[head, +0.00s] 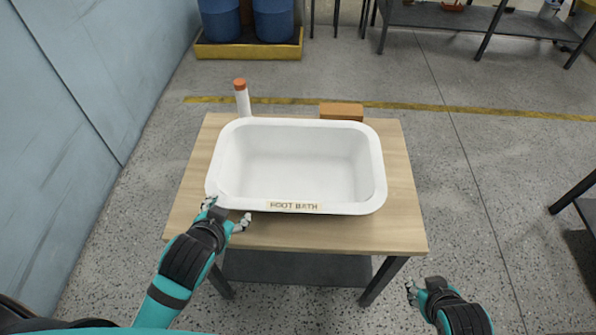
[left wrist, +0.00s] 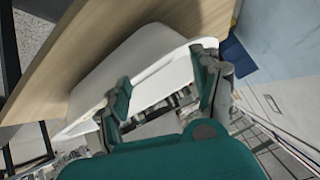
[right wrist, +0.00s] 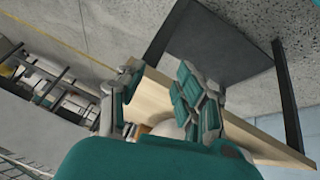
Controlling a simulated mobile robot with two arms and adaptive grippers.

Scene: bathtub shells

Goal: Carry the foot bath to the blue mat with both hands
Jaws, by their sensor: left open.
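The white foot bath (head: 300,165) stands on a wooden table (head: 400,190), with a "FOOT BATH" label (head: 295,206) on its near rim. My left gripper (head: 226,213) is open at the bath's near left corner. In the left wrist view the bath's rim and wall (left wrist: 150,65) show between and beyond the parted fingers; I cannot tell whether they touch. My right gripper (head: 413,289) is open and empty, in front of the table's near right corner, clear of the bath. Its fingers stand apart in the right wrist view (right wrist: 160,100). I see no blue mat.
A white bottle with an orange cap (head: 241,97) and a brown box (head: 341,111) stand behind the bath on the table. Blue barrels (head: 272,20) in a yellow tray (head: 250,51) stand behind. A blue-grey wall (head: 85,110) is at left; the floor at right (head: 500,190) is mostly clear.

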